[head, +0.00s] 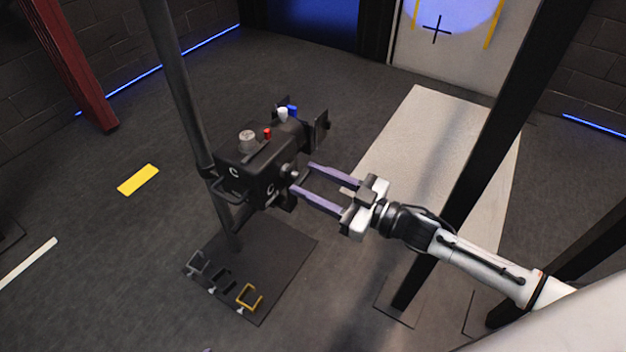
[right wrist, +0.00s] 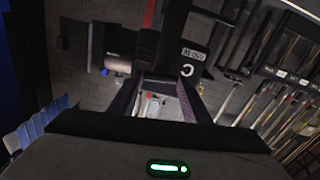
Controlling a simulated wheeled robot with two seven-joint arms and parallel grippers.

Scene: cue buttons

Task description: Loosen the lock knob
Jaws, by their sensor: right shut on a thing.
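A black lamp-like housing (head: 255,165) is mounted on a dark upright pole (head: 180,80). A small dark round knob (head: 291,173) sticks out of its right side. My right gripper (head: 302,178) reaches in from the right with its two purple fingers on either side of this knob, shut on it. The grip on the knob itself is hard to make out there. My left gripper is not in view.
On the housing's top are a grey knob (head: 247,140), a red button (head: 267,133), a white cap (head: 282,115) and a blue part (head: 292,110). A dark base plate (head: 270,270) with a yellow bracket (head: 250,297) lies below. A dark post (head: 500,140) stands behind my right arm.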

